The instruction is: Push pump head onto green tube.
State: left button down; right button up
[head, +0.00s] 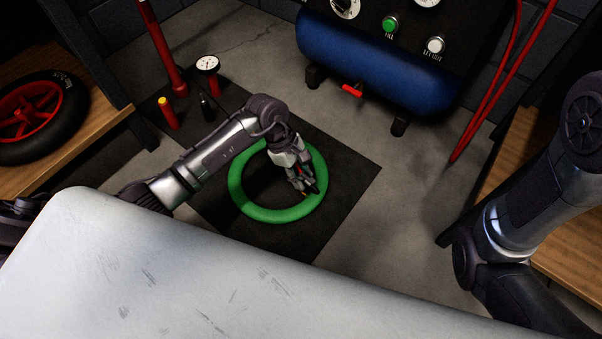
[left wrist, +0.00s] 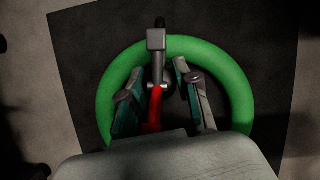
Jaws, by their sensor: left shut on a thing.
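The green tube (head: 250,213) lies flat as a ring on the black mat (head: 345,169). It also shows in the left wrist view (left wrist: 240,85). My left gripper (head: 304,182) is over the tube's right side in the head view, pointing down. In the left wrist view my left gripper (left wrist: 160,80) is shut on the pump head (left wrist: 156,41), a grey block with a metal stem and a red part (left wrist: 155,110) behind it. The pump head overlaps the tube's band in that view. A small black tip shows beyond it. Whether the head touches the tube or a valve is unclear.
A red pump (head: 163,45) with a round gauge (head: 207,64) stands at the back left. A blue compressor (head: 372,65) stands behind. A wheel (head: 32,118) lies on the left bench.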

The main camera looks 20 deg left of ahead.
pick_arm(q)
jog(key=c, duration=0.7)
grip_release()
jog(key=shift+c, duration=0.2)
jog(key=shift+f, duration=0.1)
